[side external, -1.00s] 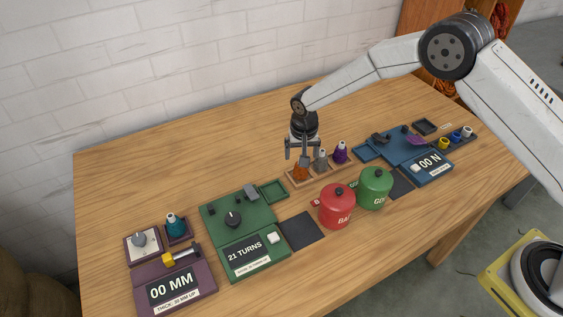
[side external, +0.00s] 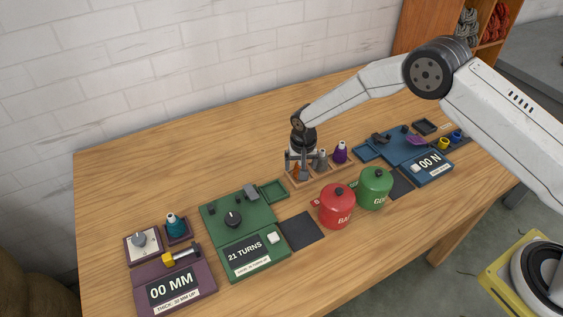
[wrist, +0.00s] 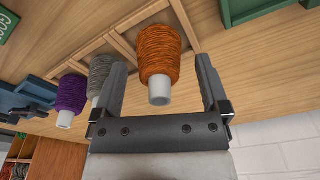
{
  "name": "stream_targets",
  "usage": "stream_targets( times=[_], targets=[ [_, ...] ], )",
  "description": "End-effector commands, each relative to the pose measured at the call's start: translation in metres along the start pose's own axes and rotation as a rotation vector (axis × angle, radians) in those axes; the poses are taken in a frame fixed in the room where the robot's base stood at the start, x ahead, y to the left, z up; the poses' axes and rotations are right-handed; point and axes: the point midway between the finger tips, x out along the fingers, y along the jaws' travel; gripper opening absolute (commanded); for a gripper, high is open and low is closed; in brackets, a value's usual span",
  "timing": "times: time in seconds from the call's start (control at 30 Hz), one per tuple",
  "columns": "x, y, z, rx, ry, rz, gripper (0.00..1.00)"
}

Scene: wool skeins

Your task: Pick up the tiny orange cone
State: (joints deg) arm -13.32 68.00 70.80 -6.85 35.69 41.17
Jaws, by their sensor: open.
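The orange cone (wrist: 160,55) is wound yarn on a pale core and stands in a compartment of the wooden rack (side external: 318,174). In the wrist view it lies between my two open fingers, with a gap showing on both sides. In the side view the orange cone (side external: 297,173) is mostly hidden by my gripper (side external: 301,165). My gripper also shows in the wrist view (wrist: 163,88); it is open and around the cone's upper part, holding nothing.
A grey cone (side external: 321,160) and a purple cone (side external: 340,153) stand in the rack close to the right. A red jar (side external: 337,207) and a green jar (side external: 374,189) stand in front. A green device (side external: 240,230) is at the left. The table behind the rack is clear.

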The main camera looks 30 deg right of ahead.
Motion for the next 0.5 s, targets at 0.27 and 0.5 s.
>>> stream_targets(
  times=[0.27, 0.5],
  targets=[
    [-0.0003, 0.0000, 0.0001, 0.000, 0.000, 0.000, 0.82],
    [-0.0003, 0.0000, 0.0001, 0.000, 0.000, 0.000, 0.06]
  ],
)
